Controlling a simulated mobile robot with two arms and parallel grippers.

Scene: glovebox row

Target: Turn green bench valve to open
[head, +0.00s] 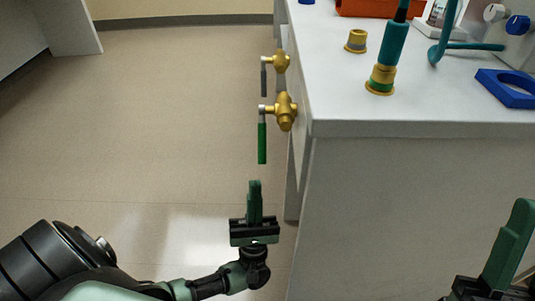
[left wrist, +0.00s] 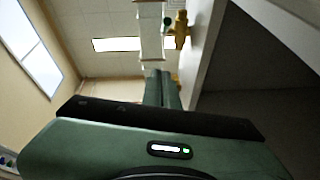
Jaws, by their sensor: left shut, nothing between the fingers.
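The green bench valve has a brass body (head: 286,112) on the bench's left side face. Its green lever (head: 262,143) hangs straight down. In the left wrist view a brass valve body (left wrist: 181,30) shows beyond my fingers, at the bench edge. My left gripper (head: 255,186) is shut and empty, pointing away from me. In the head view it appears just below the lever's lower end, with a gap between them. Its fingers also show in the left wrist view (left wrist: 161,78). My right gripper (head: 518,215) is only partly in view at the lower right, so its opening is unclear.
A second brass valve (head: 280,62) with a dark lever sits farther along the same face. The white bench (head: 420,190) fills the right side, with a teal-handled tool (head: 390,45), a brass fitting (head: 356,41) and a blue frame (head: 508,88) on top. The floor left is clear.

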